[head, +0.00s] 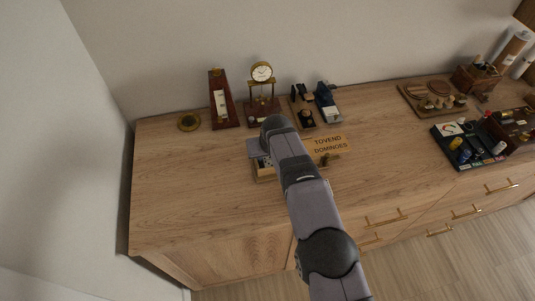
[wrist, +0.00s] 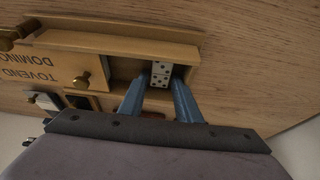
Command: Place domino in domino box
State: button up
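The domino (wrist: 160,74), white with black pips, is between the two blue fingertips of my gripper (wrist: 160,82) in the wrist view. The fingers appear closed on its sides. The domino lies over the open wooden domino box (wrist: 125,66), near one end; whether it touches the box floor I cannot tell. The box (head: 265,179) also shows in the head view, partly covered by my arm.
Behind the box stand a metronome (head: 222,102), a small clock (head: 262,73) and dark desk items (head: 314,105). A brass disc (head: 189,121) lies at the left. A black tray (head: 468,145) is at the right. The wooden top at front left is clear.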

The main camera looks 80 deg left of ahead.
jog(key=shift+d+r, duration=0.15)
jog(key=shift+r, duration=0.4)
jog(key=b+v, duration=0.3)
jog(key=v, duration=0.8)
jog(key=shift+d, duration=0.1)
